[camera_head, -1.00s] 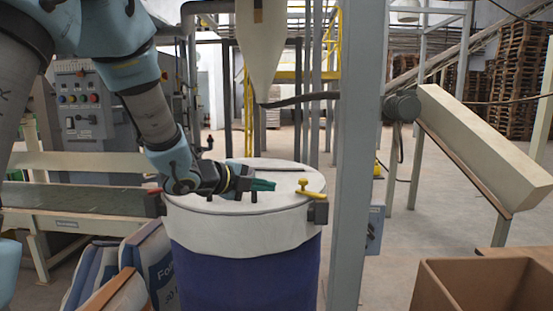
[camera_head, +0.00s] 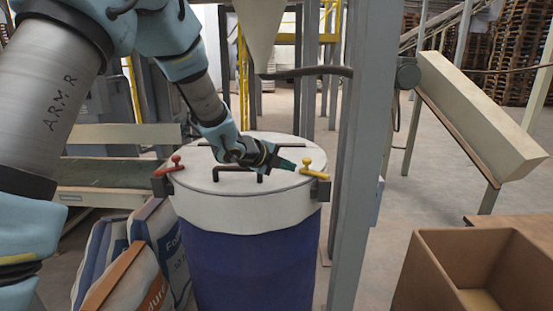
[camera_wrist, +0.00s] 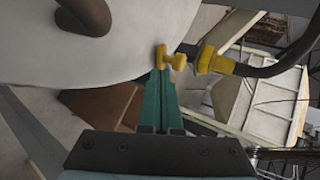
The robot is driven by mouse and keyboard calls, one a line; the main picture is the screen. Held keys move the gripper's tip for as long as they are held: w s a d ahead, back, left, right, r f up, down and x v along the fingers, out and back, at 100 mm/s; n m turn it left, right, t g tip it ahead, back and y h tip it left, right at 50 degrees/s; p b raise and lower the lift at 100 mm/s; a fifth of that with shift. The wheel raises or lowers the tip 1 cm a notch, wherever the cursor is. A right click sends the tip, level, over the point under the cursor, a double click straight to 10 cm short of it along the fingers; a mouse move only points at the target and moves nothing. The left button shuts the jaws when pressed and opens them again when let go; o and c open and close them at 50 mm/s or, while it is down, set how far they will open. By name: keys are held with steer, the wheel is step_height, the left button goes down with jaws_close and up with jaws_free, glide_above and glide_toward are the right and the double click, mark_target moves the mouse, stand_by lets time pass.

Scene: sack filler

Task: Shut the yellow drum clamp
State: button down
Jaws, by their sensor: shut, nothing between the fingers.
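The yellow drum clamp (camera_head: 315,172) sits at the right rim of the drum's pale lid (camera_head: 215,188). Its lever lies low, with a knob at the inner end over the lid; I cannot tell whether it is latched. My gripper (camera_head: 291,165) is shut and empty, its teal fingers pointing right, tips just left of the knob. In the wrist view, my fingertips (camera_wrist: 159,72) are right by the yellow clamp's knob (camera_wrist: 165,58); contact is unclear. The drum (camera_head: 250,255) is dark blue and upright.
A red clamp (camera_head: 170,167) is on the lid's left rim. A black handle (camera_head: 238,172) rises from the lid under my wrist. A grey post (camera_head: 360,150) stands close right of the drum. Sacks (camera_head: 135,255) lie left; an open cardboard box (camera_head: 425,275) is at right.

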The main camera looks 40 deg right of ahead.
steer(key=shift+w+d+r+p, duration=0.15)
steer(key=shift+d+p, duration=0.35)
steer(key=shift+d, duration=1.25)
steer(key=shift+w+d+b, duration=0.3)
steer(key=shift+d, duration=0.25)
steer(key=shift+w+d+r, duration=0.15)
steer(key=shift+w, duration=0.05)
